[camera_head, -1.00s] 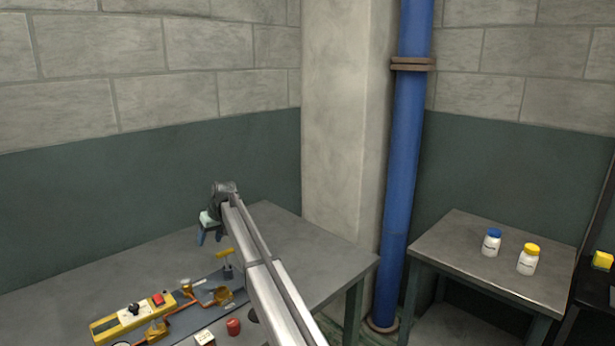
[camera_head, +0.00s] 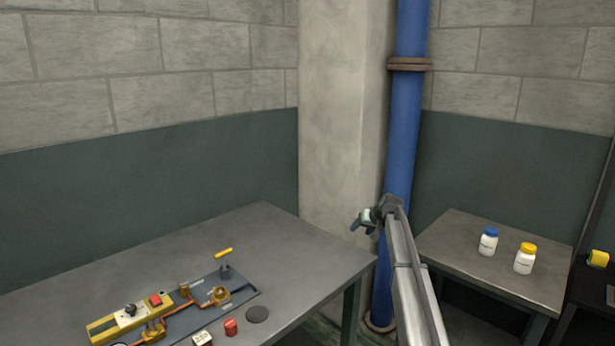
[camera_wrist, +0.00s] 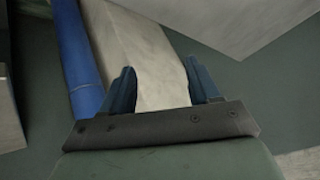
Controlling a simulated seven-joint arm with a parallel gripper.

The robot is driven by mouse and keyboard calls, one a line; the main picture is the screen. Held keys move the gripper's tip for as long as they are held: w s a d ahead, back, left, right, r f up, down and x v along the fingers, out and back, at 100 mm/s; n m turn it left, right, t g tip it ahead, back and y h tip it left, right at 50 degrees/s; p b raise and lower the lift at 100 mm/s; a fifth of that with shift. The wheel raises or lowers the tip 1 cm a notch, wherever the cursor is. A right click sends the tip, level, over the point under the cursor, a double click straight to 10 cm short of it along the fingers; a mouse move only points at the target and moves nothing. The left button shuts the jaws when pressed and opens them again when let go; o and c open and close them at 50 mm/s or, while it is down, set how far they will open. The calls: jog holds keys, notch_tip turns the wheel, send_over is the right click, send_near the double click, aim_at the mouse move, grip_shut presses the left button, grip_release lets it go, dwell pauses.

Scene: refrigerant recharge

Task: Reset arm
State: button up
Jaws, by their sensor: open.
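My gripper (camera_head: 362,222) is at the end of my raised arm, in front of the blue pipe and the pale pillar, off the right end of the large table in the picture. In the wrist view my gripper (camera_wrist: 163,88) has its two blue fingers spread apart, with nothing between them but the pillar behind. The large grey table (camera_head: 310,255) carries a dark board (camera_head: 190,318) with orange piping and brass fittings. A yellow control box (camera_head: 130,318) with a red button stands at its left, and a yellow-handled valve (camera_head: 224,254) at its back.
A smaller table (camera_head: 510,275) at right holds a blue-capped bottle (camera_head: 488,241) and a yellow-capped bottle (camera_head: 525,258). The blue pipe (camera_head: 405,130) stands between the tables.

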jog(key=s+d+f+m+t, duration=0.1)
jog(key=s+d+f+m, duration=0.15)
jog(key=d, duration=1.15)
jog(key=s+d+f+g+h, duration=0.1)
jog(key=s+d+f, duration=0.1)
jog(key=s+f, duration=0.85)
jog(key=s+a+f+g, duration=0.2)
jog(key=s+a+f, duration=0.3)
jog(key=s+f, duration=0.5)
jog(key=s+a+f+g, duration=0.3)
jog(key=s+a+f, duration=0.2)
jog(key=s+f, duration=0.5)
jog(key=s+a+f+g, duration=0.2)
jog(key=s+a+f, duration=0.3)
jog(key=s+f, duration=0.5)
jog(key=s+a+f+g+h, duration=0.1)
jog(key=s+f+g, duration=0.1)
jog(key=s, duration=1)
jog(key=s+a+f+n+g+h, duration=0.1)
jog(key=s+a+f+g, duration=0.1)
jog(key=s, duration=1.1)
jog(key=s+a+f+n+g+h, duration=0.1)
jog(key=s+a+f+g, duration=0.1)
jog(key=s, duration=1.1)
jog(key=shift+s+g, duration=0.2)
jog(key=shift+g, duration=0.1)
jog(key=shift+f, duration=0.1)
